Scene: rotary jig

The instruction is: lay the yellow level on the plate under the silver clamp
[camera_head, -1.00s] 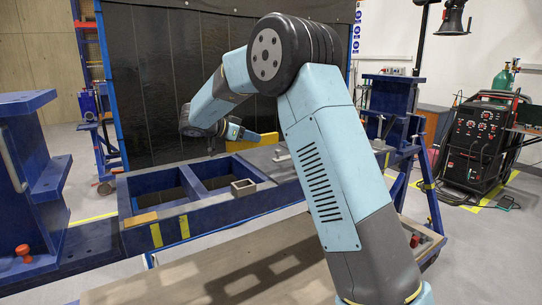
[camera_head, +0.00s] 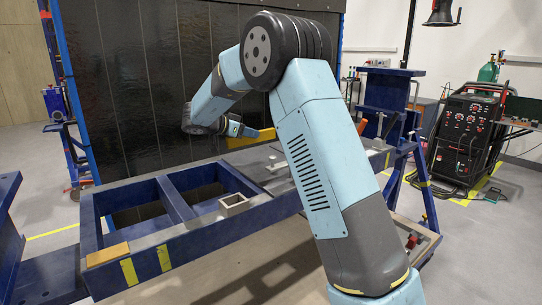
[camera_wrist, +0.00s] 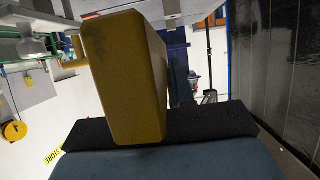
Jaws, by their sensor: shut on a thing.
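The yellow level (camera_wrist: 118,80) is a long block that stands out from my gripper in the wrist view and fills much of its middle. My gripper (camera_head: 243,131) is shut on it; in the head view the level (camera_head: 262,137) shows as a yellow strip beside the gripper, above the far side of the jig. The silver clamp (camera_head: 274,164) stands on the grey plate (camera_head: 255,158) of the blue jig, in front of and below the gripper. My arm hides part of the plate. Whether the level touches anything is unclear.
The blue jig frame (camera_head: 182,235) has two open bays. A square hollow tube (camera_head: 234,205) lies on its near rail and an orange-yellow block (camera_head: 107,254) on its left corner. A dark curtain (camera_head: 150,90) hangs behind. A welding machine (camera_head: 466,137) stands at right.

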